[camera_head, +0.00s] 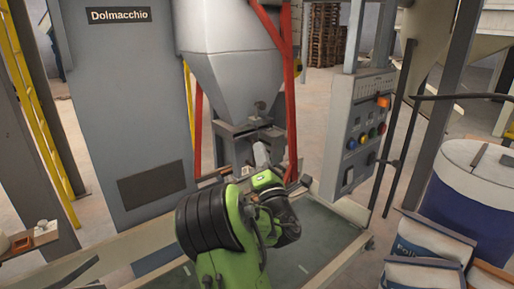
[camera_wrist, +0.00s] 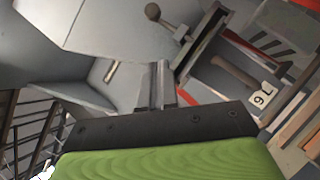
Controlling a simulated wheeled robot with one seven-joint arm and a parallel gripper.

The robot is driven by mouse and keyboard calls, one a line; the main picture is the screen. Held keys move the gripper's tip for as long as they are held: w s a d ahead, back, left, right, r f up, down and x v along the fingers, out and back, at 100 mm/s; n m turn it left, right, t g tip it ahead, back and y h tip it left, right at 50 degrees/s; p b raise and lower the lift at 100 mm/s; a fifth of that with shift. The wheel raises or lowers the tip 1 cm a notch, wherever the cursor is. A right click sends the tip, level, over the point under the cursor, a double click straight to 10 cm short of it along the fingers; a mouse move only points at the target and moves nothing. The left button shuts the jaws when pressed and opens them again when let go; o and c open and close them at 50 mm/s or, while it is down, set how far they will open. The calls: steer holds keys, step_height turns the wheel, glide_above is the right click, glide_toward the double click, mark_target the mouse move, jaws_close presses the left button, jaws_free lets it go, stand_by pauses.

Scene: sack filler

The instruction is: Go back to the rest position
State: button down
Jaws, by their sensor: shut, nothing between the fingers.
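My gripper (camera_wrist: 161,84) shows in the wrist view with its two grey fingers together and nothing between them. It points at the lower part of the sack filler. In the head view my gripper (camera_head: 262,154) is in front of the grey hopper (camera_head: 230,85), below its outlet; my green and black arm hides part of the machine there. In the wrist view a lever with a round knob (camera_wrist: 153,12) is just beyond the fingers. I cannot tell whether the fingers touch any part of the machine.
A tall grey cabinet (camera_head: 125,100) stands left of the hopper. A control panel (camera_head: 358,130) with coloured buttons is to the right, with red posts between. Filled sacks (camera_head: 430,240) and a blue and white drum (camera_head: 475,200) stand at the right. A small shelf (camera_head: 40,240) is at the left.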

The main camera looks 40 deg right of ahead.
steer(key=shift+s+a+f, duration=0.2)
steer(key=shift+s+a, duration=0.25)
steer(key=shift+s, duration=0.15)
steer(key=shift+s+a+f, duration=0.15)
steer(key=shift+s+a, duration=0.3)
steer(key=shift+s, duration=0.15)
